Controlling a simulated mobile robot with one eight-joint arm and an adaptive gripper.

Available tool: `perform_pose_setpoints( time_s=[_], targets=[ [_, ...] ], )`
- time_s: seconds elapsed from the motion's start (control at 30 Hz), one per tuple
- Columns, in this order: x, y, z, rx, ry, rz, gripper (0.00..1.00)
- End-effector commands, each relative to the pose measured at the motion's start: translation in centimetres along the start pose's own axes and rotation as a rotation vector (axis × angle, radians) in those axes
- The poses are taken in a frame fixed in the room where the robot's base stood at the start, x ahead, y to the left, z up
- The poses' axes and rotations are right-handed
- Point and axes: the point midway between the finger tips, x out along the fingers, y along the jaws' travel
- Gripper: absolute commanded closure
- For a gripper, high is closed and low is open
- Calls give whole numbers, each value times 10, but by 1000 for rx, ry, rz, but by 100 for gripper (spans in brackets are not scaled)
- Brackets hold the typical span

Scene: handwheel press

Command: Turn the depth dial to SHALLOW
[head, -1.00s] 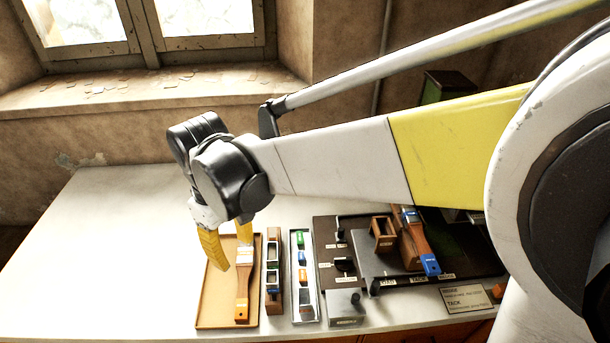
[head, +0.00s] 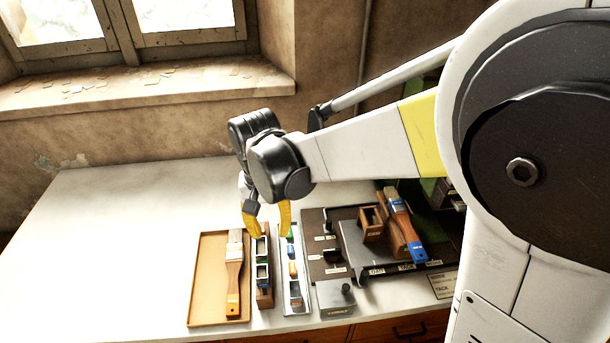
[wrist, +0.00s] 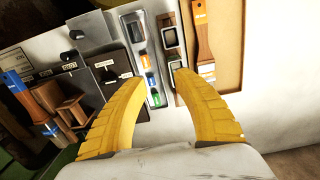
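The dark panel (head: 315,222) on the bench carries small black knobs with pale label plates. One black knob (head: 333,257) sits near its middle and may be the depth dial; the lettering is too small to read. The panel (wrist: 112,92) also shows in the wrist view, left of my fingers, with a black knob (wrist: 107,75) on it. My gripper (head: 268,222) has two yellow fingers spread apart with nothing between them. It is above the wooden rack and metal tray, left of the panel, and touches no knob.
A brown tray (head: 205,317) with a brush lies left. A wooden rack (head: 264,300) and a metal tray (head: 296,305) of coloured pieces stand beside it. A grey block (head: 335,305) is in front of the panel. A wooden holder and brush (head: 402,225) stand right. The bench's left is clear.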

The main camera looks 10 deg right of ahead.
Motion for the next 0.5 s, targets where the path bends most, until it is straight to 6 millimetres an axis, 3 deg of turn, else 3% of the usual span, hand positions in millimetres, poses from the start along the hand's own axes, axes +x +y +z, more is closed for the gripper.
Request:
perform_pose_setpoints(
  time_s=[0.03, 0.1, 0.23, 0.4, 0.5],
  targets=[
    [9, 27, -12, 226, 1, -3, 66],
    [21, 59, -23, 541, 2, -8, 66],
    [38, 111, -34, 1040, 2, -17, 66],
    [51, 150, -39, 1428, 2, -24, 66],
    [56, 158, -39, 1518, 1, -26, 66]
  ],
)
